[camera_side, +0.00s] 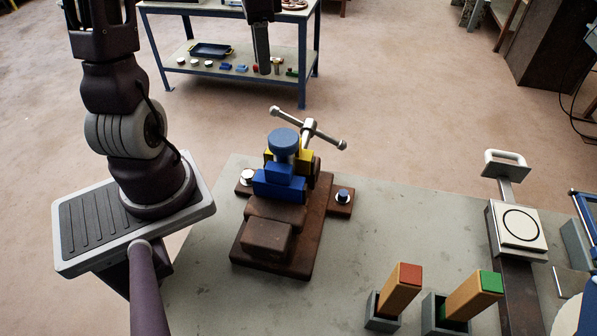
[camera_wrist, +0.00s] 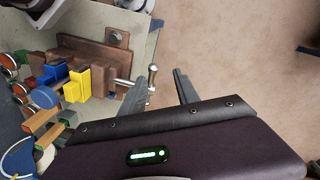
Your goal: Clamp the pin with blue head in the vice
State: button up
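The vice (camera_side: 267,245) is a brown wooden block on the table with a blue jaw (camera_side: 279,187) and a yellow jaw (camera_side: 304,157). The pin with blue head (camera_side: 284,142) stands upright at the jaws, head up; its lower shaft is hidden. Its round head also shows in the wrist view (camera_wrist: 45,97). The vice's metal T-handle (camera_side: 322,131) is at the far end. My gripper (camera_side: 264,70) points down behind and above the vice, apart from it. In the wrist view my gripper (camera_wrist: 160,75) has its fingers apart, with the handle's end (camera_wrist: 152,74) seen between them.
A red-topped block (camera_side: 402,287) and a green-topped block (camera_side: 475,295) lean in grey holders at the front right. A device with a white handle (camera_side: 517,228) is at the right. A shelf bench (camera_side: 240,72) stands behind, across open floor.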

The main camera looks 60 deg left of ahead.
jog(key=shift+o, duration=0.7)
jog(key=w+n, duration=0.1)
jog(key=n, duration=0.1)
jog(key=d+f+n, duration=0.1)
jog(key=n, duration=0.2)
jog(key=w+d+f+n+g, duration=0.1)
jog(key=n, duration=0.1)
jog(key=shift+w+d+f+n, duration=0.25)
jog(key=shift+w+n, duration=0.1)
jog(key=shift+n, duration=0.05)
jog(key=n+g+y, duration=0.2)
jog(key=n+y, duration=0.2)
jog(key=n, duration=1.7)
send_over(310, 123)
jog(key=w+d, duration=0.1)
jog(key=f, duration=0.5)
jog(key=shift+w+f, duration=0.2)
jog(key=shift+w+d+f+n, duration=0.1)
jog(key=shift+d+n, duration=0.15)
jog(key=shift+n, duration=0.25)
jog(key=shift+f+n, duration=0.25)
jog(key=shift+n, duration=0.05)
jog(key=x, duration=0.6)
jog(key=shift+a+f, duration=0.1)
jog(key=shift+f, duration=0.15)
grip_shut()
